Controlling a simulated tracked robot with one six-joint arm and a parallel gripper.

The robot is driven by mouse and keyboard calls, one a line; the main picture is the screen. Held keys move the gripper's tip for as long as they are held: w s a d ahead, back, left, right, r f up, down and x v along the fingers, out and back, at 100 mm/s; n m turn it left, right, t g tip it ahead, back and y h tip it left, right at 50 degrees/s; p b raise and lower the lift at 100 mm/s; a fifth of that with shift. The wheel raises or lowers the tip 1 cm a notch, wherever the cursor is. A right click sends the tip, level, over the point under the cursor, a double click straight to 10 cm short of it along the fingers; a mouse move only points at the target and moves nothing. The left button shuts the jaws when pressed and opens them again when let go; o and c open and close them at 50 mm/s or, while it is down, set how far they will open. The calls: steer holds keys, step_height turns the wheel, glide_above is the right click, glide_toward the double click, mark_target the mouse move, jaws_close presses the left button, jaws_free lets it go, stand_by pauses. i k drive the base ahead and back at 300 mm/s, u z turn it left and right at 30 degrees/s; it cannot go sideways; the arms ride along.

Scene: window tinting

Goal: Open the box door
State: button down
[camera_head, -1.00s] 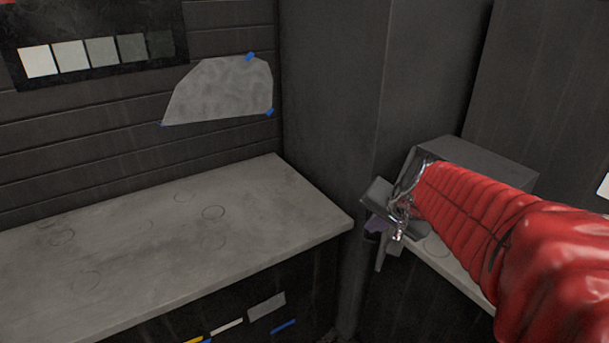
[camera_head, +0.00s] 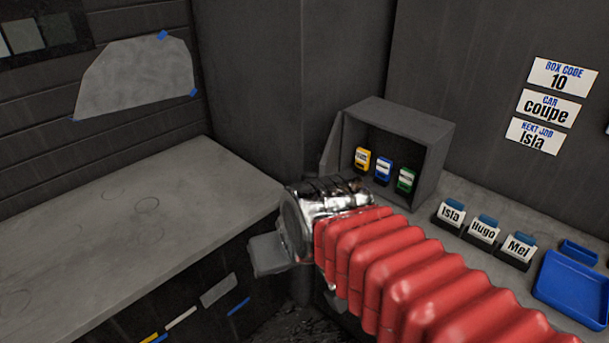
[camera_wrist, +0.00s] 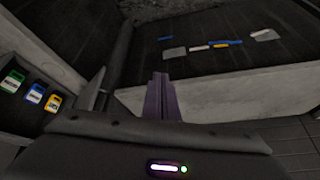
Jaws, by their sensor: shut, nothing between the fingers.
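The grey box (camera_head: 430,132) stands on the shelf against the right wall, with its front open to view. A thin grey panel at its left edge, which looks like the box door (camera_head: 331,147), stands swung outward. Inside sit a yellow, a blue and a green small item (camera_head: 383,170); they also show at the left of the wrist view (camera_wrist: 34,95). My gripper is in front of and left of the box in the head view, its fingers hidden there. In the wrist view my gripper (camera_wrist: 160,92) is shut and empty, its purple fingers together.
Name holders (camera_head: 484,229) reading Isla, Hugo and Mei and a blue tray (camera_head: 573,288) stand right of the box. Wall cards (camera_head: 562,78) read box code 10, coupe, Isla. A grey bench (camera_head: 120,225) at left has a clear top.

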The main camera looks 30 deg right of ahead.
mark_target(329, 164)
steer(key=z, duration=0.75)
steer(key=k, duration=0.75)
steer(key=u, duration=0.6)
steer(key=i, duration=1)
steer(key=u, duration=0.05)
